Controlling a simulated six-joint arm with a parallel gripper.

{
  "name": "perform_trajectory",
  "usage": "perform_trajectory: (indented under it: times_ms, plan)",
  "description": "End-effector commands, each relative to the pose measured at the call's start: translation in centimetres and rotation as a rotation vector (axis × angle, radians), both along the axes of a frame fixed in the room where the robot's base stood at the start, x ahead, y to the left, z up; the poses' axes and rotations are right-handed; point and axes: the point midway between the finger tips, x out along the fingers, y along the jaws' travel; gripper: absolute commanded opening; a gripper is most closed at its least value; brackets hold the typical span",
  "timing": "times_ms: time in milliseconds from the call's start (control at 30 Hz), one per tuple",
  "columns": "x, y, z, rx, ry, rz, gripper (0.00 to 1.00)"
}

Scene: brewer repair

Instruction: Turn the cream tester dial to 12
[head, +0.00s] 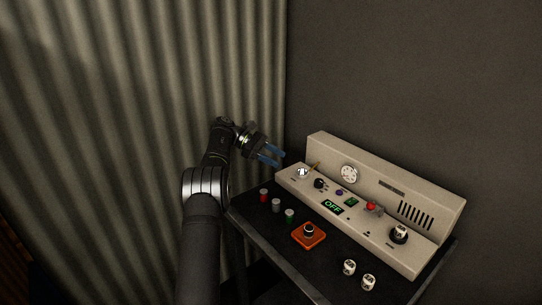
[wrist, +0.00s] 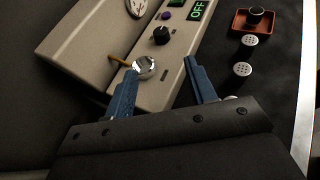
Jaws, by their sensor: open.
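The cream tester (head: 318,145) is a long slanted console on the dark table; it also shows in the wrist view (wrist: 85,45). A black knob (head: 319,183) with a pale mark sits toward its left end and shows in the wrist view (wrist: 161,35). A round white-faced gauge (head: 349,174) is on the upright back panel. Number markings are too small to read. My gripper (head: 280,158) is open and empty near the console's left end. In the wrist view, my blue fingers (wrist: 158,66) are apart, with a shiny silver dome (wrist: 145,68) seen between them and the black knob beyond.
A thin orange-brown lever (wrist: 118,61) stands beside the dome. The console carries a green OFF display (head: 333,207), a red knob (head: 372,207) and a white-topped part (head: 400,234). An orange tray (head: 309,236) and several small canisters (head: 276,205) stand in front.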

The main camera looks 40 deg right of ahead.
Motion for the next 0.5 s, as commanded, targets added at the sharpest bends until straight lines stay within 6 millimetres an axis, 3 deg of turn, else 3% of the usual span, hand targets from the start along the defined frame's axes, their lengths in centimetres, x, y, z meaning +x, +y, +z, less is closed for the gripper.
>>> perform_trajectory:
  times_ms: [500]
  plan:
    - [1.12,0.80,0.57,0.000,0.000,0.000,0.51]
